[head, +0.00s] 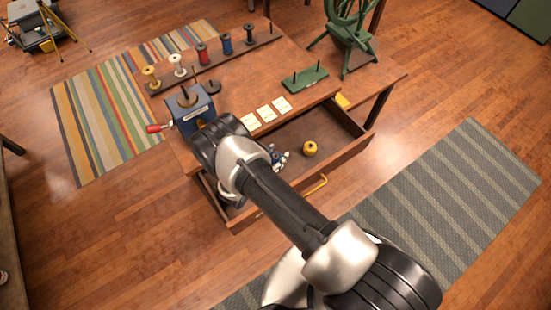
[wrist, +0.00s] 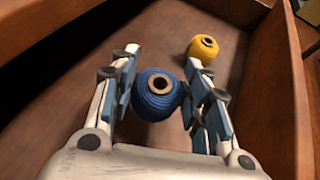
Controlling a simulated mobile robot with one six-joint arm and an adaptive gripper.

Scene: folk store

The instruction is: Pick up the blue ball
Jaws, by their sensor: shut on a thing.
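The blue ball (wrist: 152,106) is a ball of wound blue yarn with a hole in its top. In the wrist view it sits between the two fingers of my gripper (wrist: 160,85), inside the open drawer. My gripper is shut on it. In the head view my gripper (head: 277,157) reaches into the drawer, and my arm hides much of the ball and the drawer's left part. I cannot tell whether the ball touches the drawer floor.
A yellow yarn ball (head: 309,148) lies in the drawer (head: 350,152), to the right of my gripper. The drawer walls rise close around. On the table (head: 290,55) above stand a blue winder (head: 190,105) with a red handle, several spools and a green rack (head: 304,79).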

